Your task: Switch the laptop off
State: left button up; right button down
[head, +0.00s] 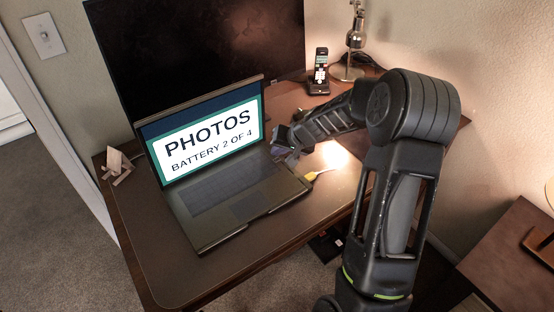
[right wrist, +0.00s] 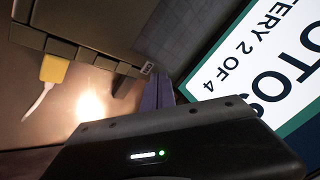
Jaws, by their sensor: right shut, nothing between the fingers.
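The laptop (head: 228,200) stands open on the desk, and its lit screen (head: 208,140) reads "PHOTOS" and "BATTERY 2 OF 4". Part of the screen (right wrist: 265,62) also shows in the right wrist view. My right gripper (head: 283,148) is at the laptop's right edge, near the hinge end. It is shut and empty. In the right wrist view its fingertips (right wrist: 158,92) are close to a small labelled spot (right wrist: 147,68) on the laptop's edge. I cannot tell whether they touch it. My left gripper is not in view.
A yellow plug (head: 312,176) with a white cable is in the laptop's right side. A dark monitor (head: 200,45) stands behind. A phone (head: 319,75) and a lamp (head: 355,40) are at the back right. The front of the desk (head: 170,270) is clear.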

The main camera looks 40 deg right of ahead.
dwell(0.8)
jog(key=shift+f+b, duration=0.45)
jog(key=shift+b, duration=0.2)
jog(key=shift+f+b, duration=0.3)
jog(key=shift+b, duration=0.1)
dwell(0.4)
jog(key=shift+s+f+b, duration=0.1)
jog(key=shift+f+b, duration=0.15)
jog(key=shift+b, duration=0.05)
jog(key=shift+s+a+f, duration=0.1)
jog(key=shift+a+f, duration=0.05)
jog(key=shift+f, duration=0.05)
dwell(0.6)
jog(key=shift+r+p, duration=0.45)
jog(key=shift+r, duration=0.45)
jog(key=shift+w, duration=0.2)
